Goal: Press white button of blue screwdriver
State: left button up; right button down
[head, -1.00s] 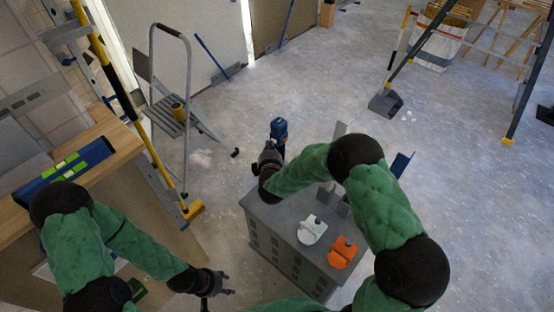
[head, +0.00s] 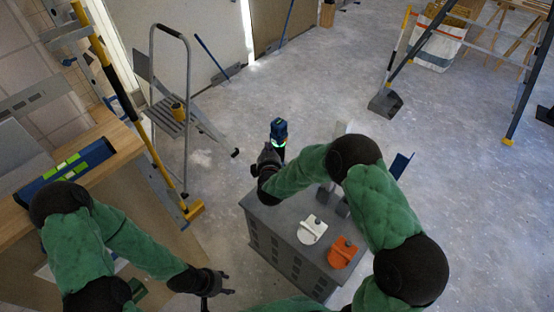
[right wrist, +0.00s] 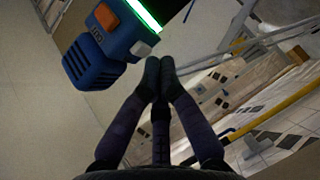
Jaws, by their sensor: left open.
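The blue screwdriver (head: 279,128) shows at the far left corner of the grey cabinet (head: 268,215), with a green glow under its blue part. Its lower part is largely hidden by my right gripper (head: 268,158). In the right wrist view the blue body (right wrist: 95,55) with a bright green strip is at the upper left. My right gripper's fingertips (right wrist: 158,75) are together with nothing seen between them, close beside the screwdriver; contact cannot be told. My left gripper (head: 222,283) is open and empty, left of the cabinet.
A white suction lifter (head: 312,230) and an orange one (head: 343,253) lie on the cabinet top. A wooden bench (head: 110,150) with a blue spirit level (head: 70,170) is at left. A stepladder (head: 175,110) stands behind.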

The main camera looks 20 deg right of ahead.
jog(key=shift+s+a, duration=0.1)
jog(key=shift+s+a+p, duration=0.3)
jog(key=shift+s+a, duration=0.25)
jog(key=shift+a, duration=0.3)
jog(key=shift+s+a+p, duration=0.3)
jog(key=shift+s+a, duration=0.25)
jog(key=shift+a, duration=0.25)
jog(key=shift+s+a+p, duration=0.3)
jog(key=shift+s+a, duration=0.25)
jog(key=shift+a, duration=0.3)
